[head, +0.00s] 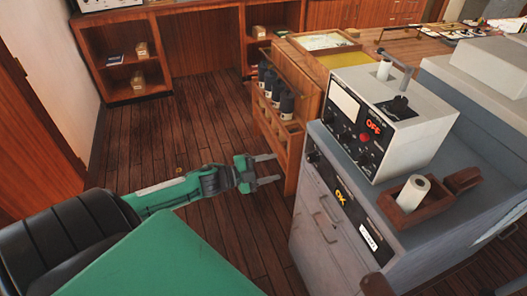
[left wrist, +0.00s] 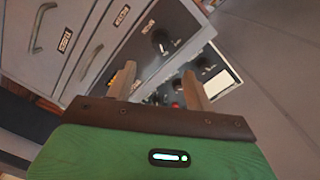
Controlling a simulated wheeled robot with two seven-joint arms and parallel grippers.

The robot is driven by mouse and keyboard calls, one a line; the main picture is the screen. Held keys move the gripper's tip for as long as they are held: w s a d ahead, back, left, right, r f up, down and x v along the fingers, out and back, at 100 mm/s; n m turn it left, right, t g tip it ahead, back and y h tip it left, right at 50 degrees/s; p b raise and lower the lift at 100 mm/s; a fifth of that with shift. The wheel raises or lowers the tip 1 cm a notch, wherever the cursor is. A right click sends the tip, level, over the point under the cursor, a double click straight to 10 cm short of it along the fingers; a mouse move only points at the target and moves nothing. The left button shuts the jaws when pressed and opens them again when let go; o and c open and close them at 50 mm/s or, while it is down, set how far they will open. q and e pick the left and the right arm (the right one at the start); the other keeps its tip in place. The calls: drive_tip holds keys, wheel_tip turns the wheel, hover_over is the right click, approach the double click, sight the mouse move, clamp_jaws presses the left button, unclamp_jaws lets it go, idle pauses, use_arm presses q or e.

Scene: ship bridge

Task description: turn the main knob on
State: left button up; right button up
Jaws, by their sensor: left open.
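A second dark knob (head: 312,155) sits on the cabinet's front panel, near yellow "OK" lettering. I cannot tell which is the main knob. My left gripper (head: 272,169) is open and empty, left of the cabinet and apart from it. In the left wrist view, the open fingers (left wrist: 158,86) point toward the panels, where a black knob (left wrist: 160,37) and the red button (left wrist: 176,105) show. My right gripper is not in view.
The grey cabinet (head: 326,218) has drawers with handles. A wooden rack (head: 282,128) with dark bottles stands behind my left gripper. A wooden holder (head: 415,205) with a white roll sits on the cabinet top. The wooden floor (head: 185,120) is clear in the middle.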

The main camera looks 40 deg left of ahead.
use_arm(q)
drive_tip(key=shift+v, duration=1)
drive_tip(key=s+a+f+n+y, duration=0.1)
drive_tip(key=a+f+n+y, duration=0.2)
drive_tip(key=f, duration=0.6)
drive_tip(key=s+a+f+n+y, duration=0.2)
drive_tip(key=a+f+n+y, duration=0.15)
drive_tip(key=f, duration=0.55)
drive_tip(key=s+f+n+g+y, duration=0.1)
drive_tip(key=s+f+n+g, duration=0.1)
drive_tip(key=s+f, duration=0.5)
drive_tip(key=s+f+n+g+y, duration=0.2)
drive_tip(key=f+n+g, duration=0.1)
drive_tip(key=f, duration=0.8)
drive_tip(key=s+d+f+n+g, duration=0.1)
drive_tip(key=s+d+f+g, duration=0.2)
drive_tip(key=s+d+f, duration=0.3)
drive_tip(key=s+d+f+n+g, duration=0.1)
drive_tip(key=s+d+f+g, duration=0.2)
drive_tip(key=s, duration=1.2)
drive_tip(key=s+d+f+n+g, duration=0.2)
drive_tip(key=s+d+f+g, duration=0.1)
drive_tip(key=s+d+f, duration=0.7)
wheel_tip(320, 180, down, 2)
drive_tip(key=shift+s+f, duration=0.15)
drive_tip(key=shift+s, duration=0.35)
